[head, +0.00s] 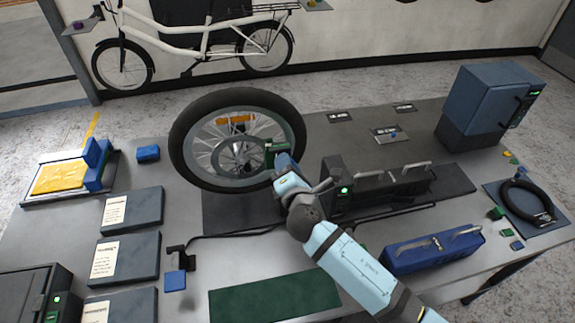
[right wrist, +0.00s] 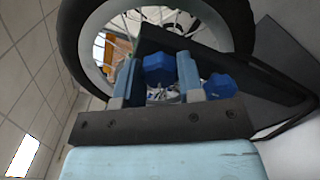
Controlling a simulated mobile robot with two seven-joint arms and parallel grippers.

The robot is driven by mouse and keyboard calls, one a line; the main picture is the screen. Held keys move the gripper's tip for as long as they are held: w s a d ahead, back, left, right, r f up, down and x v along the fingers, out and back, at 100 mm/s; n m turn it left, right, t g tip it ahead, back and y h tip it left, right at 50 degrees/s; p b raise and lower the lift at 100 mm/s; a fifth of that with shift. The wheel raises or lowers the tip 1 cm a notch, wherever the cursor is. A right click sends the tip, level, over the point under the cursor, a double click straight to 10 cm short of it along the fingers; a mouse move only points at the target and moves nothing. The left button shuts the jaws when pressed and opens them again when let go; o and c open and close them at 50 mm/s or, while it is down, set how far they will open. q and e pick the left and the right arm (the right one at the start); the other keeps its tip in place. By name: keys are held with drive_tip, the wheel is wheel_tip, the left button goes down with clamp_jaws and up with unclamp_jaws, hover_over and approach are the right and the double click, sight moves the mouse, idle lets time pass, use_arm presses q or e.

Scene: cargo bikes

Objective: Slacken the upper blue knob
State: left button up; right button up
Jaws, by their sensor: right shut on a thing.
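Two blue knobs show in the right wrist view beside a dark upright plate (right wrist: 210,52). The ceiling lies to the left there, so the knob further left is the upper blue knob (right wrist: 157,70). It sits between the light blue fingers of my right gripper (right wrist: 157,78), which is shut on it. The lower blue knob (right wrist: 221,86) is just outside the other finger. In the head view my right gripper (head: 283,165) reaches the hub side of the spoked wheel (head: 185,135) and largely hides the knobs. My left gripper is not in view.
The wheel stands upright on the grey workbench (head: 185,220). A black unit with handles (head: 375,190) stands close to the right of my gripper. A blue case (head: 432,250), dark boxes (head: 125,257) and a blue cabinet (head: 487,105) are also on the bench.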

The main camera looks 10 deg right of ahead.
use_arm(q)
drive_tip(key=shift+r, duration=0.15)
use_arm(e)
drive_tip(key=shift+w+r+n, duration=0.1)
drive_tip(key=shift+r+n, duration=0.1)
drive_tip(key=shift+n, duration=0.8)
drive_tip(key=o, duration=0.7)
drive_tip(key=shift+o, duration=1.1)
drive_tip(key=shift+f, duration=0.15)
use_arm(q)
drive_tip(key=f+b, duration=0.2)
drive_tip(key=b, duration=0.1)
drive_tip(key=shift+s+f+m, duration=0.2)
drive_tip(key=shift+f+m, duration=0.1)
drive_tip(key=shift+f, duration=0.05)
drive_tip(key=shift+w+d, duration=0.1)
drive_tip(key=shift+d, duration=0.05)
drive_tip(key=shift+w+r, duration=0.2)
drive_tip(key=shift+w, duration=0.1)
use_arm(e)
drive_tip(key=s, duration=1.3)
drive_tip(key=shift+s, duration=0.4)
